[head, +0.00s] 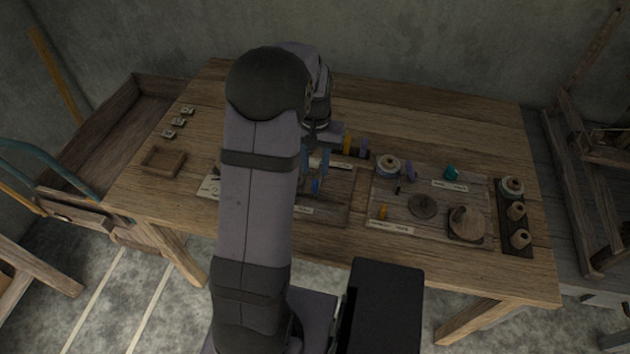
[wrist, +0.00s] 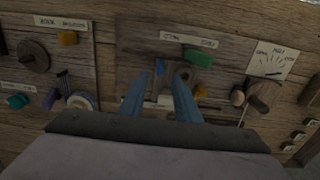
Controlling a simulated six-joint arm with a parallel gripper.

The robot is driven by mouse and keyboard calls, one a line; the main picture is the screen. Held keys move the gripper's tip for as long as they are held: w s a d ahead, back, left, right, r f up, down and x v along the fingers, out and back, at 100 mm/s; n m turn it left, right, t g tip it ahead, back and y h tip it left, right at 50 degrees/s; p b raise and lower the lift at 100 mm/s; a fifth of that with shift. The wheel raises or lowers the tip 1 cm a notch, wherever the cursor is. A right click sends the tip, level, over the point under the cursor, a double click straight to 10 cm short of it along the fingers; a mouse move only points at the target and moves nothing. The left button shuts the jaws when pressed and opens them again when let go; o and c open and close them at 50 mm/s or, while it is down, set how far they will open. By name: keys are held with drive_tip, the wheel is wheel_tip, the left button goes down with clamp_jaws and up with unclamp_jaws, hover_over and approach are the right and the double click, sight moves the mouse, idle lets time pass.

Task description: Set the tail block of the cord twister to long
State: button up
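My gripper (head: 315,172) is over the middle board (head: 340,205) of the table, its two blue fingers apart and pointing down. In the wrist view, my gripper (wrist: 159,76) is open, and a small blue piece (wrist: 160,67) shows between the fingertips; whether they touch it I cannot tell. The blue piece also shows in the head view (head: 316,186). A green block (wrist: 198,58) sits beside a paper label (wrist: 188,40) whose words are too small to read. Which part is the tail block I cannot tell. My arm hides part of the board in the head view.
The right board holds a yellow block (head: 383,212), a grey disc (head: 422,206) and a teal knob (head: 451,173). A dark rack (head: 514,215) holds spools. A small wooden tray (head: 164,162) lies at left. The table's back right is clear.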

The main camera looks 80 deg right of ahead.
sight(316, 182)
drive_tip(key=shift+f+p, duration=0.8)
drive_tip(key=shift+f, duration=2.75)
drive_tip(key=shift+s, duration=0.1)
clamp_jaws()
